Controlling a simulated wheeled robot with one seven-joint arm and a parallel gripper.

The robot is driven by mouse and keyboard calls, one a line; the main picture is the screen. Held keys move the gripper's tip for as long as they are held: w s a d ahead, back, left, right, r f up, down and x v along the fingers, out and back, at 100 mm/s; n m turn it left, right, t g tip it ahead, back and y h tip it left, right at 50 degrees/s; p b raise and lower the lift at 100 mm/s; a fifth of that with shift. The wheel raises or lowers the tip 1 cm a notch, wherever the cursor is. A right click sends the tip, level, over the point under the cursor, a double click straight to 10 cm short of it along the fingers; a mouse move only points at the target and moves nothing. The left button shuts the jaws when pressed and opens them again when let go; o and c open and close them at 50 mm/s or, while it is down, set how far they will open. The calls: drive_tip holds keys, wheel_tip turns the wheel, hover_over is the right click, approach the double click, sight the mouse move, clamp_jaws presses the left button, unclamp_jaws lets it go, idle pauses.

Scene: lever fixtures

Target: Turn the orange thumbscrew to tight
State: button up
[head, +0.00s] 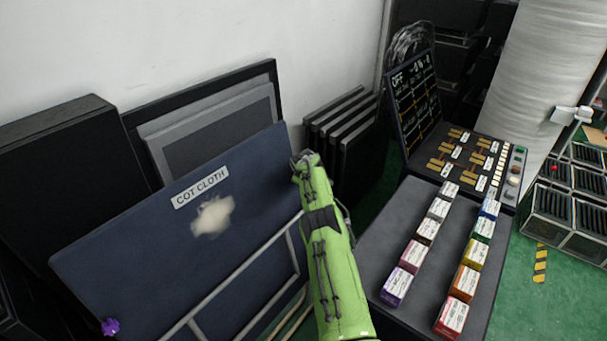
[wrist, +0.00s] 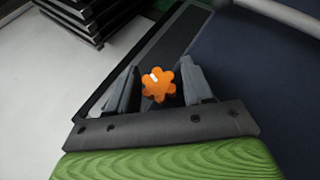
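The orange thumbscrew (wrist: 158,86) shows in the wrist view as a lobed knob with a short white mark on its upper left. It sits between the two fingers of my gripper (wrist: 158,88), with a small gap visible on each side. The fingers are apart and do not appear to press on it. In the head view my gripper (head: 306,163) is at the upper right corner of the dark blue "COT CLOTH" panel (head: 130,250). The thumbscrew is hidden there behind my green arm.
A purple knob (head: 111,326) is at the panel's lower left corner. Dark panels (head: 345,125) lean on the wall behind. To the right, a grey bench (head: 385,215) carries rows of coloured boxes, with a switch console (head: 415,100) beyond. A grey tube frame (head: 235,280) is in front of the panel.

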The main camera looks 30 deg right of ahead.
drive_tip(key=shift+o, duration=0.3)
drive_tip(key=shift+a+r+p, duration=0.25)
drive_tip(key=shift+a+p, duration=0.2)
drive_tip(key=p+v, duration=0.3)
drive_tip(key=v, duration=1.2)
drive_tip(key=shift+s+d, duration=0.2)
drive_tip(key=shift+d, duration=0.2)
